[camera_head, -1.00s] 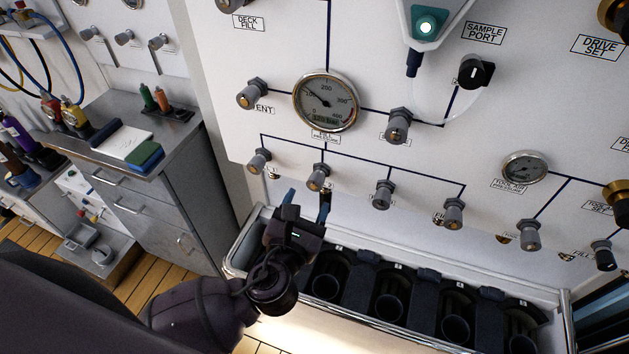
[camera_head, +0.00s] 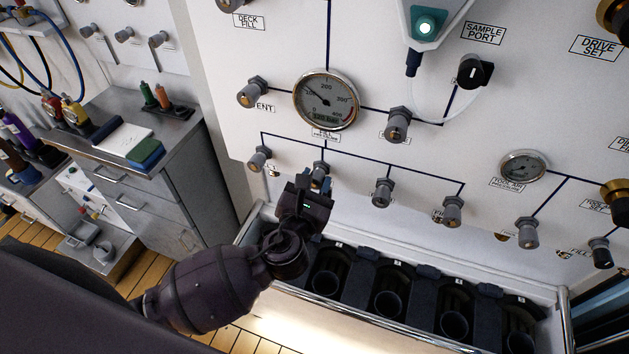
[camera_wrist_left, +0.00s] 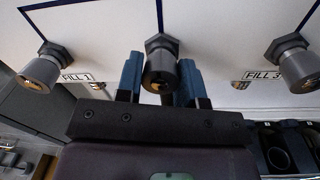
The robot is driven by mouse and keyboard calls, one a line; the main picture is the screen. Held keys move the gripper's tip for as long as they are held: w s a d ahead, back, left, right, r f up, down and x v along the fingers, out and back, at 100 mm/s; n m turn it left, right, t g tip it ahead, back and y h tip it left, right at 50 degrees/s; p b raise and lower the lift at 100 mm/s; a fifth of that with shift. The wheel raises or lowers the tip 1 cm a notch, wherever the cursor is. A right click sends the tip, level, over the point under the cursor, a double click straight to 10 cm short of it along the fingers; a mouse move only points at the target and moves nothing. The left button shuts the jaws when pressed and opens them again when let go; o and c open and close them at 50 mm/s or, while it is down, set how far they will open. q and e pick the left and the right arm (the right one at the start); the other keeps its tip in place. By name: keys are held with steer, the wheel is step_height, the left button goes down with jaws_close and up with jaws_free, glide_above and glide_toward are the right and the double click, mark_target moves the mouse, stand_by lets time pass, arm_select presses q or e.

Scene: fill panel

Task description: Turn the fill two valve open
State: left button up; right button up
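The fill two valve is a grey knob with a brass-coloured end (camera_wrist_left: 159,78), between the labels FILL 1 (camera_wrist_left: 77,76) and FILL 3 (camera_wrist_left: 263,75) in the left wrist view. In the head view its knob (camera_head: 320,170) shows just above my left gripper (camera_head: 308,186), partly hidden by it. In the left wrist view the blue fingers of my left gripper (camera_wrist_left: 160,82) stand on either side of the knob. The fingers are apart; I cannot tell whether they touch it. The knob's own label is hidden. My right gripper is in neither view.
The fill one valve (camera_head: 258,158) and fill three valve (camera_head: 383,193) flank it on the white panel. A round pressure gauge (camera_head: 325,98) sits above. Below is a metal-railed rack (camera_head: 420,322) with several dark cylindrical holders. A grey cabinet (camera_head: 140,185) stands at the left.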

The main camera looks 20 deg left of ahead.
arm_select(q)
steer(key=shift+c, duration=1.4)
steer(key=shift+n, duration=0.3)
